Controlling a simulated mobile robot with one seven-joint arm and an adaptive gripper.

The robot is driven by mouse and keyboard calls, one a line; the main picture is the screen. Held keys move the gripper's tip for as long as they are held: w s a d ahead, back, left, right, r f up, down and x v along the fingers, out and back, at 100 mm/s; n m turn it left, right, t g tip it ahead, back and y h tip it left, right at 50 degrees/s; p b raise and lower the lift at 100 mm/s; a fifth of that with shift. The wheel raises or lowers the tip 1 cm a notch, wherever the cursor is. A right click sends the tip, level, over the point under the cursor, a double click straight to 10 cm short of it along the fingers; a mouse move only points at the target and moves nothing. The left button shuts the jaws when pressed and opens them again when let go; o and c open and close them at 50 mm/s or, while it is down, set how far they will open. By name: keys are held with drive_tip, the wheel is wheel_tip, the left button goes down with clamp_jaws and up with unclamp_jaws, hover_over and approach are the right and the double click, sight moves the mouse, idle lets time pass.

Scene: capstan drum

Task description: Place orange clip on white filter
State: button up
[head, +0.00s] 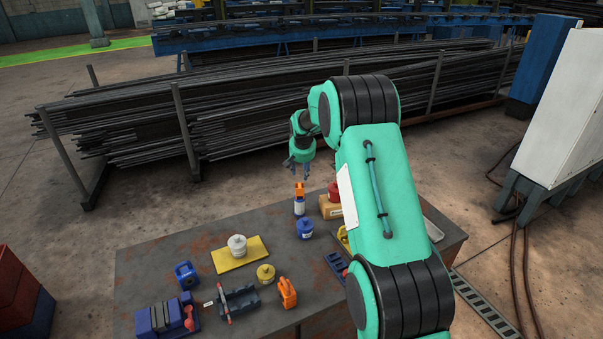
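An orange clip-like piece (299,188) sits at the top of a small white-and-blue cylinder (299,207) near the table's far edge. Another orange object (287,292), upright and clamp-shaped, stands at the table's near edge. A white knobbed canister (237,246), which may be the white filter, stands on a yellow mat (224,263); nothing orange is on it. My gripper (300,173) is above the far edge, just over the orange piece in this view. Its fingers look apart with nothing visible between them. Whether it touches the orange piece is too small to tell.
The dark table (150,270) also bears a blue canister (305,228), a yellow canister (265,273), a blue block (186,274) and a dark grey holder (240,302). A red canister (334,191) stands at the back. My arm hides the right part.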

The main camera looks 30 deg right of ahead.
idle(0.6)
drive_tip(key=s+a+r+n, duration=0.1)
drive_tip(key=s+a+r, duration=0.7)
drive_tip(key=s+r, duration=0.5)
drive_tip(key=s+a+r+n, duration=0.1)
drive_tip(key=s+a+r, duration=0.7)
drive_tip(key=s+r, duration=0.45)
drive_tip(key=s+a+n, duration=0.1)
drive_tip(key=s+a, duration=0.2)
drive_tip(key=s, duration=0.9)
drive_tip(key=s+a+t+y, duration=0.1)
drive_tip(key=s+a, duration=0.2)
drive_tip(key=s, duration=0.8)
drive_tip(key=s+a+n, duration=0.1)
drive_tip(key=s+a, duration=0.2)
drive_tip(key=s, duration=0.9)
drive_tip(key=shift+s+a+f+n+t+y, duration=0.3)
drive_tip(key=shift+f, duration=0.15)
wheel_tip(320, 180, down, 6)
drive_tip(key=b, duration=0.6)
